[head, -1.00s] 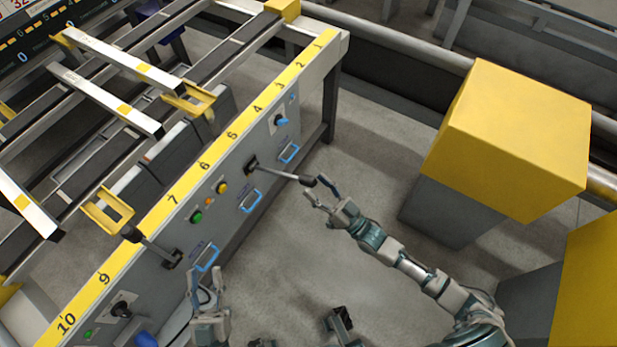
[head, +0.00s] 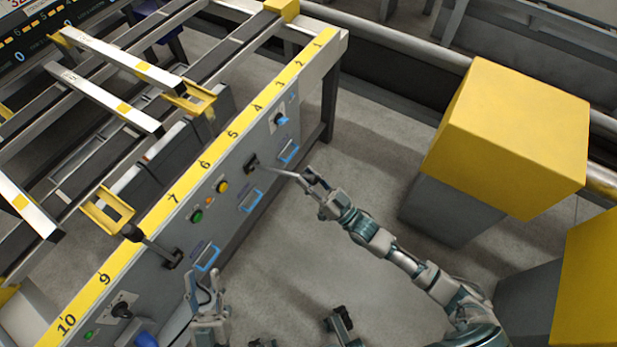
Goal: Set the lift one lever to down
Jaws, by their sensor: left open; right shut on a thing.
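A lever (head: 279,169) juts out from the grey panel below number 5, pointing right and slightly down in the picture. My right gripper (head: 312,183) is shut on its outer end and mostly hides the dark grip. A second lever (head: 152,246) with a black knob is on the panel near number 8, tilted up and left. I cannot read the labels, so I cannot tell which lever is lift one. My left gripper (head: 203,288) is open and empty at the lower middle, near a blue handle.
The panel (head: 232,207) also carries green (head: 197,216) and yellow buttons (head: 222,187), blue handles (head: 250,200) and a blue knob (head: 281,119). A yellow-topped grey block (head: 512,135) stands at the right. Open floor (head: 375,165) lies between block and panel.

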